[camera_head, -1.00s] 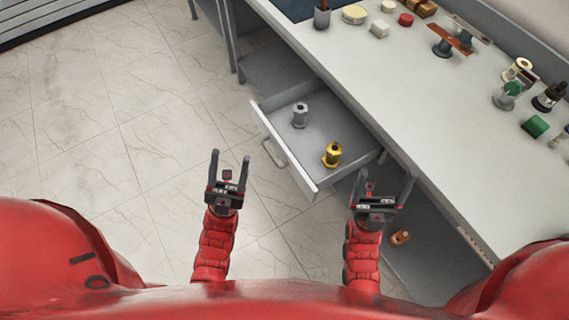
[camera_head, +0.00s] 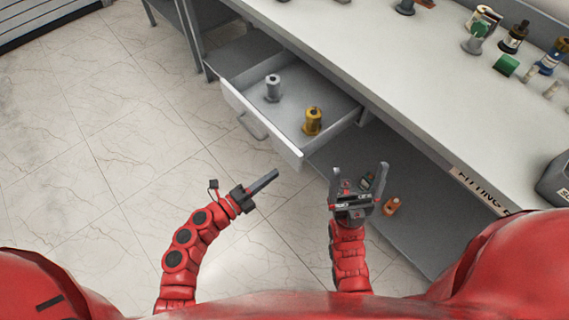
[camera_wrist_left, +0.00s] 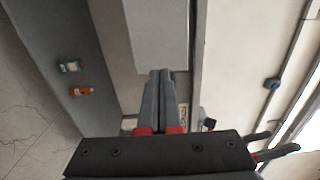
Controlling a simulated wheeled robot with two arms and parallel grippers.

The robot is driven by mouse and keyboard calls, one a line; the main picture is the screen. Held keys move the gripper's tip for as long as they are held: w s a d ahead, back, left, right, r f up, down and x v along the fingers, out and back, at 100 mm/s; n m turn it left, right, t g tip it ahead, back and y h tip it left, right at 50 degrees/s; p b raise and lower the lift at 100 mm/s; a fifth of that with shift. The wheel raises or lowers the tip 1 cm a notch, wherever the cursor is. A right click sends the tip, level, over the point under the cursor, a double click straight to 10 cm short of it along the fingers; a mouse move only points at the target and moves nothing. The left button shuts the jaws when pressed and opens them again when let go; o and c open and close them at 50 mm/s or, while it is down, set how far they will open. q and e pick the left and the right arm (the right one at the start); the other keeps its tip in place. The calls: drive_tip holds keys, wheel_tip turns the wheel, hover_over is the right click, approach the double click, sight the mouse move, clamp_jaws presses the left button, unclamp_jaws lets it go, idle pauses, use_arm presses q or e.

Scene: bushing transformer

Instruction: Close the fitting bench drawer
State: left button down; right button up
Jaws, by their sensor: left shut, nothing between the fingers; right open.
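The fitting bench (camera_head: 420,100) stands at the right, with its drawer (camera_head: 288,147) pulled out toward the floor side. A grey spool-like part (camera_head: 272,88) and a yellow one (camera_head: 312,122) stand in the drawer. The drawer handle (camera_head: 252,126) is on its front panel. My left gripper (camera_head: 276,172) is shut and empty, just below the near corner of the drawer front, apparently apart from it. In the left wrist view its fingers (camera_wrist_left: 161,75) are together. My right gripper (camera_head: 359,168) is open and empty, right of the drawer, over the lower shelf.
An orange bottle (camera_head: 391,206) and a small green item (camera_head: 366,182) lie on the lower shelf (camera_head: 420,230). Several bottles and a green block (camera_head: 507,65) stand on the benchtop. Tiled floor (camera_head: 100,150) at the left is clear.

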sight(293, 160)
use_arm(q)
drive_tip(key=p+x, duration=0.1)
drive_tip(key=x, duration=0.4)
drive_tip(key=shift+w+d, duration=0.15)
drive_tip(key=shift+d, duration=0.1)
